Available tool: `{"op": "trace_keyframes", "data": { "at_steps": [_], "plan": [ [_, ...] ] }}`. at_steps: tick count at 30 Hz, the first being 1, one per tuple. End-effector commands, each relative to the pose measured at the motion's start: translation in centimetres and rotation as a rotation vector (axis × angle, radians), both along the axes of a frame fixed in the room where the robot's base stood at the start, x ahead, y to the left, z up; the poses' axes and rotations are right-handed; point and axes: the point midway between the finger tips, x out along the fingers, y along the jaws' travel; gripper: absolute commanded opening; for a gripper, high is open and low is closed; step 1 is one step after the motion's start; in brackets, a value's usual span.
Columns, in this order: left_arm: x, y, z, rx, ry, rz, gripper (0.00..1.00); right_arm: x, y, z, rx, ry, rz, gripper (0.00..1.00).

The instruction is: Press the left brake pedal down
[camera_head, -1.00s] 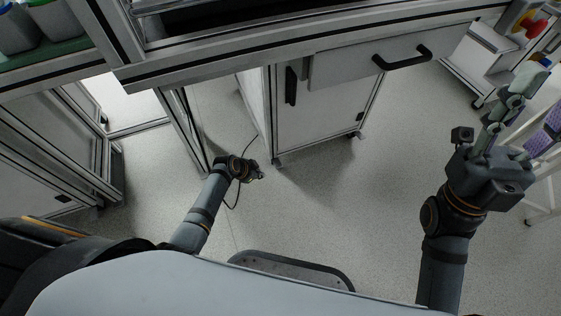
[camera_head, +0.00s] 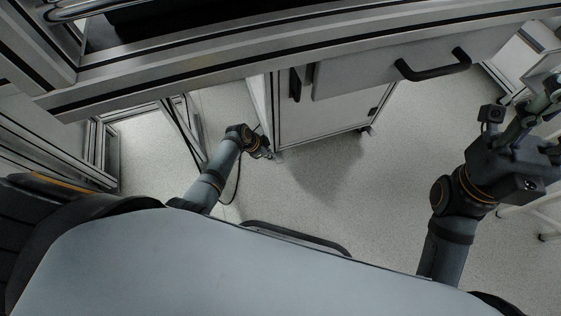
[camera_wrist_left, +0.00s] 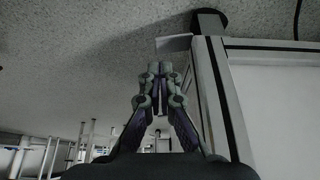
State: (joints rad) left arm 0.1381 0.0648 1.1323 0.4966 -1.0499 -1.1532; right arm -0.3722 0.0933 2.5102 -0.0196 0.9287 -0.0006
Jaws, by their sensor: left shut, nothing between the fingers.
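The left brake pedal is likely the pale flat tab (camera_wrist_left: 173,42) beside the dark caster (camera_wrist_left: 208,22) at the cabinet's corner, in the left wrist view. In the head view the cabinet's near left lower corner (camera_head: 279,156) is small, and the pedal cannot be made out. My left gripper (camera_head: 272,154) is low, close to that corner; in the left wrist view its fingertips (camera_wrist_left: 160,68) are together and empty, just below the tab in the picture. Contact cannot be told. My right gripper (camera_head: 545,103) is raised at the right edge, its fingers partly out of frame.
The white cabinet (camera_head: 323,122) stands under a metal-framed bench (camera_head: 250,62). A drawer with a black handle (camera_head: 433,66) hangs above it. A cable (camera_head: 236,182) lies by my left arm. The floor (camera_head: 345,195) in front is clear.

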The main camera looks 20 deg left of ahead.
Motion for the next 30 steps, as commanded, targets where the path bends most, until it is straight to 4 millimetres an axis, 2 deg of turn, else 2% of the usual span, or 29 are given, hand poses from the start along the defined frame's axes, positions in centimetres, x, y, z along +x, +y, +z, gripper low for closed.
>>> {"op": "trace_keyframes", "data": {
  "at_steps": [1,3,12,26,30],
  "plan": [
    [0.1,-0.2,-1.1,-0.001,0.0,0.0,0.0,0.0,0.0,-1.2,0.0,0.0,-0.004,0.4],
    [0.3,-0.5,-2.0,-0.001,0.0,0.0,0.0,0.0,0.1,-2.2,-0.002,-0.001,-0.01,0.4],
    [1.3,-1.8,-5.2,0.0,0.0,0.0,0.0,0.2,0.3,-6.2,-0.008,0.001,-0.036,0.4],
    [1.5,-2.1,-5.4,0.0,0.0,0.0,0.0,0.3,0.3,-6.4,-0.007,0.003,-0.043,0.4],
    [1.4,-2.1,-6.4,0.001,0.001,0.0,0.0,0.2,0.3,-7.2,-0.007,-0.001,-0.043,0.4]
  ]
}}
